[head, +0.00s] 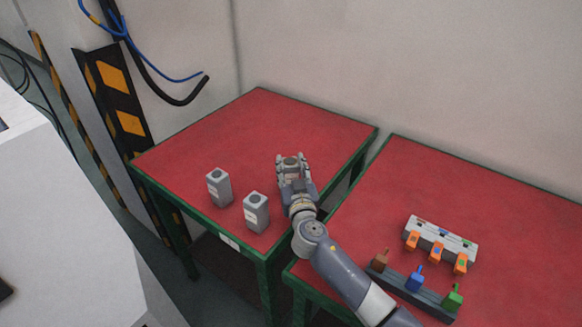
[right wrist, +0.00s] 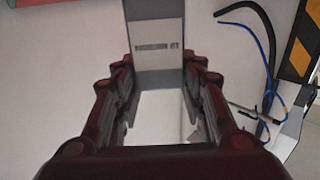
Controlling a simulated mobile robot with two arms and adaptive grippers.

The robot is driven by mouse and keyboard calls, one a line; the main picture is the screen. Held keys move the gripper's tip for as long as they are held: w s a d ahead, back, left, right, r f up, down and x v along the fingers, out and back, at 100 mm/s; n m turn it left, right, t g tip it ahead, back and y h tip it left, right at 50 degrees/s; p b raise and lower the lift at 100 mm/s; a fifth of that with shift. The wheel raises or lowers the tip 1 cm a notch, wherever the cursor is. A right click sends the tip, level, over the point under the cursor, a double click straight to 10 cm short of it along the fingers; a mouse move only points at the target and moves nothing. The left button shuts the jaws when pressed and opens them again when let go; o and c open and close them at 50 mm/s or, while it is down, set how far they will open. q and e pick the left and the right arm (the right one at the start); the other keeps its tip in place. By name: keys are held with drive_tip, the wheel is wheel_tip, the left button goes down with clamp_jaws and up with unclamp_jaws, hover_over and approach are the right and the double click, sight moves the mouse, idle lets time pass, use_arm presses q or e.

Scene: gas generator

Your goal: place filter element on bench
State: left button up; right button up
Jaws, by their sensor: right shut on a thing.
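My right gripper (head: 291,166) is over the left red-topped bench (head: 285,110), near its right side. It is shut on a grey box-shaped filter element (head: 291,160), mostly hidden by the fingers in the head view. In the right wrist view this filter element (right wrist: 155,55) sits between the fingertips, with a pale label facing the camera. I cannot tell whether it touches the bench top. Two similar grey filter elements, one at the left (head: 219,187) and one nearer the front edge (head: 256,212), stand upright on the bench. My left gripper is not in view.
A second red-topped bench (head: 500,190) stands at the right, across a narrow gap. It bears a grey rack with orange pieces (head: 440,240) and a dark rack with coloured pieces (head: 415,287). Cables (head: 165,85) hang at the back left. The left bench's back is clear.

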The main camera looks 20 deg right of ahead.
drive_tip(key=shift+f, duration=0.15)
drive_tip(key=o, duration=1.1)
drive_tip(key=shift+r, duration=0.2)
drive_tip(key=s, duration=0.3)
drive_tip(key=s+a+b, duration=0.1)
drive_tip(key=s, duration=0.6)
drive_tip(key=shift+s+a+f+b, duration=0.15)
drive_tip(key=shift+s+b, duration=0.05)
drive_tip(key=shift+b, duration=0.15)
drive_tip(key=shift+s+a, duration=0.1)
drive_tip(key=shift+s, duration=0.65)
